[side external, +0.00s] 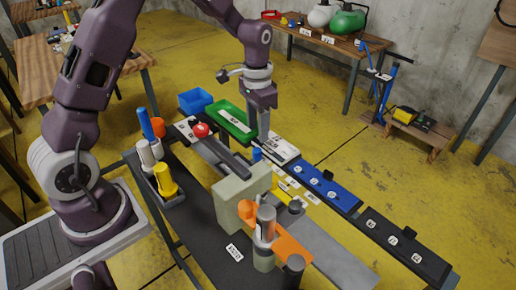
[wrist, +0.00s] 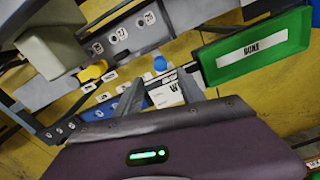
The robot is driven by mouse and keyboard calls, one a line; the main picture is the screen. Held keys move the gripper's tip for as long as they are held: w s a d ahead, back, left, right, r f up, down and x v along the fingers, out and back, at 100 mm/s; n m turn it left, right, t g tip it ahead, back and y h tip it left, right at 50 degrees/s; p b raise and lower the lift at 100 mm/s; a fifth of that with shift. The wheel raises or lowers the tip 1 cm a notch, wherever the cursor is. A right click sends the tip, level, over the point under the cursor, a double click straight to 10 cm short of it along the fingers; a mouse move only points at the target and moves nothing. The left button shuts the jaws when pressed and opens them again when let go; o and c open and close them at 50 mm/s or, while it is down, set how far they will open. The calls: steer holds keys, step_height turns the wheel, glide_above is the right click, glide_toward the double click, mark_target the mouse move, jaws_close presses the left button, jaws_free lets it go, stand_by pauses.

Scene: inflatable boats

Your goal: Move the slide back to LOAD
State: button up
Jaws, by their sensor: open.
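My gripper (side external: 264,132) points down over the bench, open and empty. In the wrist view its two fingers (wrist: 160,88) stand apart. A blue knob (side external: 257,154) is just below and beside the fingertips; in the wrist view it shows (wrist: 160,64) just beyond the gap between the fingers, with no contact visible. A yellow part (side external: 287,189) sits beside the pale press block (side external: 240,198), among small white labels (side external: 293,182). It also shows in the wrist view (wrist: 93,71). The labels are too small to read, so I cannot tell which marks LOAD. The slide itself is not clearly distinguishable; the press hides part of this area.
A green DONE tray (side external: 230,117) and a white labelled box (side external: 279,149) are near my gripper. A blue strip (side external: 325,186) and a black strip (side external: 400,243) line the far edge. A red knob (side external: 201,130) and an orange plate (side external: 290,246) are on the bench.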

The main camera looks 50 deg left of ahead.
mark_target(258, 149)
step_height(258, 149, down, 8)
steer(key=shift+w, duration=0.1)
steer(key=shift+c, duration=0.2)
jaws_close()
steer(key=shift+r, duration=0.1)
stand_by(1.2)
